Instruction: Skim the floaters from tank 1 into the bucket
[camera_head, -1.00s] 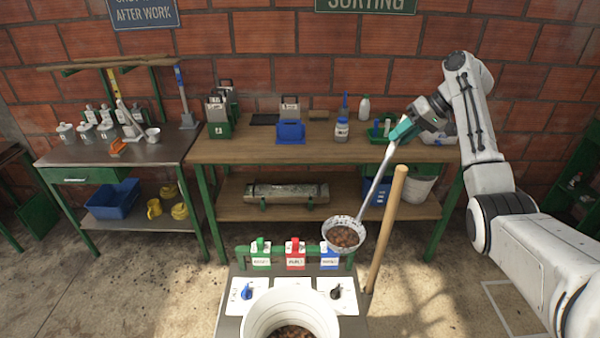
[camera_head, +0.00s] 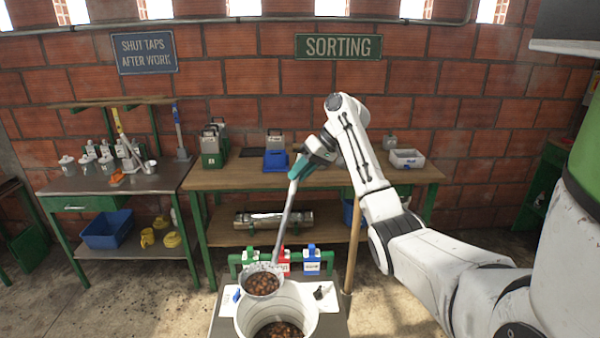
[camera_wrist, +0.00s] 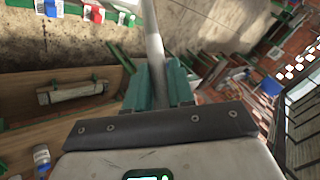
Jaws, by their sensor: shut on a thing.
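My gripper (camera_head: 299,167) is shut on the grey handle of a skimmer (camera_head: 286,222), which slants down to the left. The handle also runs up between the jaws in the wrist view (camera_wrist: 155,55). The skimmer's round bowl (camera_head: 262,283) holds a heap of brown floaters (camera_head: 261,284). The bowl is over the back left rim of a white bucket (camera_head: 312,321); I cannot tell whether it touches the rim. More brown floaters (camera_head: 278,330) lie inside the bucket. Tank 1 is not identifiable in these views.
Behind the bucket stand tagged levers, one red (camera_head: 283,266) and one blue (camera_head: 311,262). A wooden pole (camera_head: 353,240) stands to the right. A wooden bench (camera_head: 235,180) with boxes is at the back, and a metal table (camera_head: 70,183) is at the left.

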